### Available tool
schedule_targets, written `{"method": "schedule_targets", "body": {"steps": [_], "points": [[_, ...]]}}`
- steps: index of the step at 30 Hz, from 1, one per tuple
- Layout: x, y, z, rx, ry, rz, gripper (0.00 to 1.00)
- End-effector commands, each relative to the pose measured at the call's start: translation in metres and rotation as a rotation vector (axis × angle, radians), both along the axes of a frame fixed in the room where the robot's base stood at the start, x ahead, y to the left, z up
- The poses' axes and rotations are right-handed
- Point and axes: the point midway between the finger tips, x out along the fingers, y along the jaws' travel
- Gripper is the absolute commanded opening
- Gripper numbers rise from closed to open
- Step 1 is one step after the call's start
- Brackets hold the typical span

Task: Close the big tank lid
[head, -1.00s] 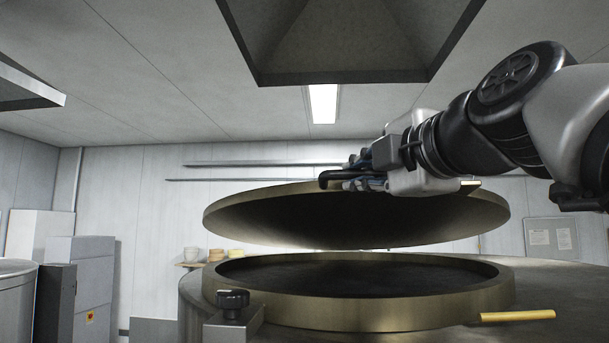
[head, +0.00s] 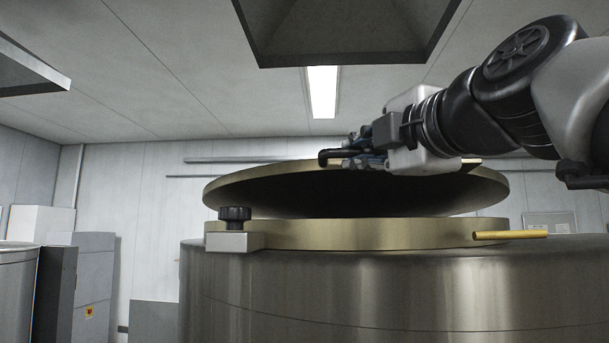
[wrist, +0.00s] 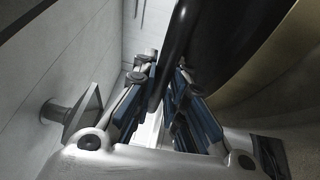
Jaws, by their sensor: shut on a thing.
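The big tank (head: 330,290) is a wide steel cylinder in the head view, with a brass-coloured rim (head: 370,234) around its opening. Its round brass lid (head: 240,187) is tilted above the rim, with a dark gap between them. My gripper (head: 345,158) is at the lid's upper edge, its fingers shut on a dark bar-like handle. In the wrist view the dark handle (wrist: 180,40) runs between the blue-padded fingers (wrist: 175,95). The far side of the lid and its hinge are hidden.
A black knob (head: 235,214) on a metal block sits at the rim's left. A brass rod (head: 510,235) sticks out at the right. A dark hood (head: 345,35) hangs overhead. Grey cabinets (head: 95,270) and another steel tank (head: 17,290) stand at left.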

Motion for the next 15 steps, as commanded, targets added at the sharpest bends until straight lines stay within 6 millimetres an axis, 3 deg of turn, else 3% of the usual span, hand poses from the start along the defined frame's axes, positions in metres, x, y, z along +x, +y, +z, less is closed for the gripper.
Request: {"method": "schedule_targets", "body": {"steps": [1, 15], "points": [[0.001, 0.000, -0.017, -0.001, 0.003, 0.001, 0.00], [-0.003, 0.000, -0.084, -0.003, -0.005, 0.000, 0.00]]}}
